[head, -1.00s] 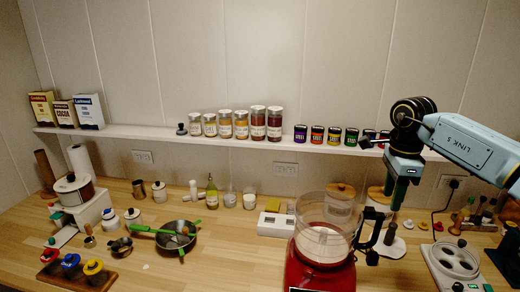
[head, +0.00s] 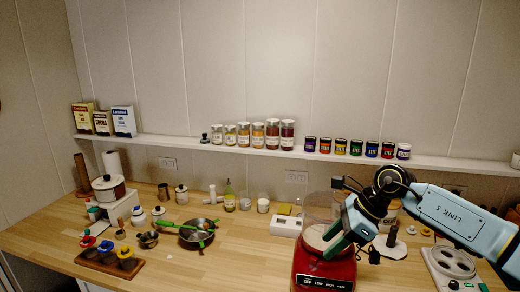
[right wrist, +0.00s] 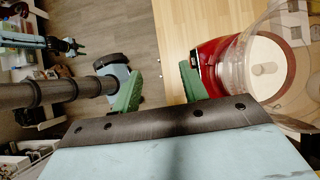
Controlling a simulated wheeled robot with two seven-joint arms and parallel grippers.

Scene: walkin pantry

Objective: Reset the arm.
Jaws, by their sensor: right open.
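My right arm comes in from the right in the head view. My right gripper (head: 340,240) hangs at the red blender (head: 322,268), its green fingers overlapping the blender's clear bowl in the picture. In the right wrist view, its two green fingers (right wrist: 161,88) are apart with nothing between them. The red blender (right wrist: 212,62) and its clear bowl are just to the right of them. A small teal and green shape (right wrist: 70,46) at the upper left of that view looks like my left gripper; its jaws are too small to read. It is not in the head view.
A white shelf (head: 190,145) with jars runs along the wall. A white appliance (head: 452,264) stands at the right. The front middle counter is clear.

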